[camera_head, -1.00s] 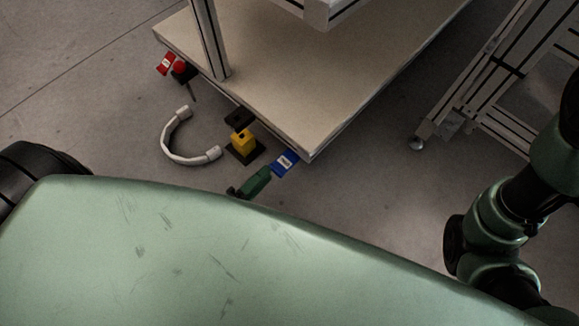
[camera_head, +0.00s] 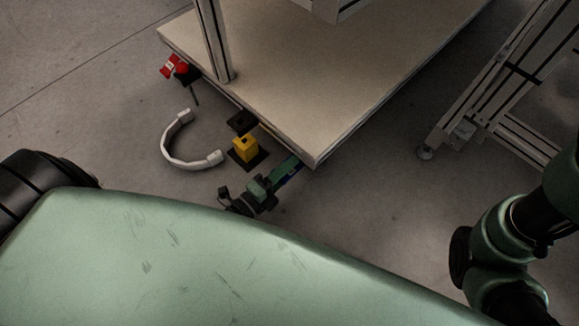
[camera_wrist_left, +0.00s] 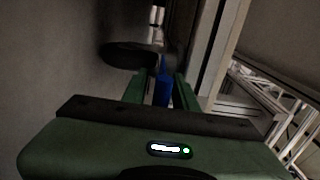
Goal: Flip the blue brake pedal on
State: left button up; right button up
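The blue brake pedal (camera_head: 291,176) is at the near corner of the low platform cart, mostly hidden behind my left gripper. My left gripper (camera_head: 286,171) is low over it in the head view. In the left wrist view the blue pedal (camera_wrist_left: 162,90) lies between the two green fingers of the left gripper (camera_wrist_left: 162,88). The fingers stand apart, with a narrow gap on each side of the pedal. Contact cannot be made out. My right gripper is not in view; only links of that arm show at the right.
The cart's beige deck (camera_head: 330,80) has a red pedal (camera_head: 169,70) at its far left corner. A yellow block (camera_head: 245,149) on a dark base and a white curved handle (camera_head: 173,155) are left of my gripper. A metal frame (camera_head: 490,90) stands at the right.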

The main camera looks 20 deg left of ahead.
pick_arm(q)
grip_shut()
dwell(1.3)
